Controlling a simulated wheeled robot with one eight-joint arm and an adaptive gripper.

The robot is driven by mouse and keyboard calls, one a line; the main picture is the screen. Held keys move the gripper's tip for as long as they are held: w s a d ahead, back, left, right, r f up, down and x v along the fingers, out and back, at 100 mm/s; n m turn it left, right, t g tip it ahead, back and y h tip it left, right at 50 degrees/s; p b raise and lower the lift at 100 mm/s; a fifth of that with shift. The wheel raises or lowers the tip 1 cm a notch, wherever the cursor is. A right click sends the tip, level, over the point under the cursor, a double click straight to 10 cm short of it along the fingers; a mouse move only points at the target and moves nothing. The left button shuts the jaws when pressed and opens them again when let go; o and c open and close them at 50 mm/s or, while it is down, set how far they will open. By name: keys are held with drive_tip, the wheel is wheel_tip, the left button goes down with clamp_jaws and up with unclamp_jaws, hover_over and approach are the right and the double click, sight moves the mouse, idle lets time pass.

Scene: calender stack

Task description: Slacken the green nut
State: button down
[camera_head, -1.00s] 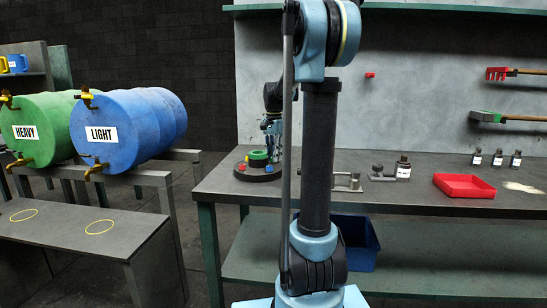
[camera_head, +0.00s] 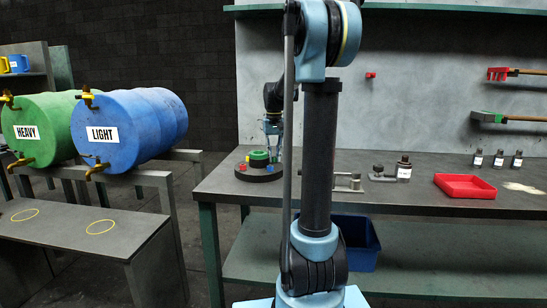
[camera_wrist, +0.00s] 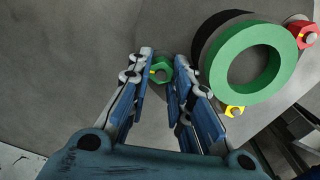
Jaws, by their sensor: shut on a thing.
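The green nut (camera_wrist: 161,69) shows in the wrist view, with a small yellow mark on it. It lies between the fingertips of my gripper (camera_wrist: 162,66), which is shut on it. The nut sits beside the dark round base with the thick green ring (camera_wrist: 222,62) on top. In the head view, my gripper (camera_head: 272,146) points down at the right side of that green-topped base (camera_head: 258,156). The nut is too small to make out clearly there. I cannot tell how the nut is attached to its stud.
A red nut (camera_wrist: 302,32) and a yellow nut (camera_wrist: 235,111) sit around the ring. The base stands near the left end of the workbench (camera_head: 330,202). Metal fittings, a bottle (camera_head: 404,168) and a red tray (camera_head: 465,186) stand to the right. Barrels (camera_head: 112,130) are left.

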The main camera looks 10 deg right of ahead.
drive_tip(key=shift+w+n, duration=0.15)
drive_tip(key=shift+n, duration=0.55)
drive_tip(key=c, duration=1.4)
unclamp_jaws()
drive_tip(key=shift+c, duration=0.2)
drive_tip(key=shift+r, duration=3.95)
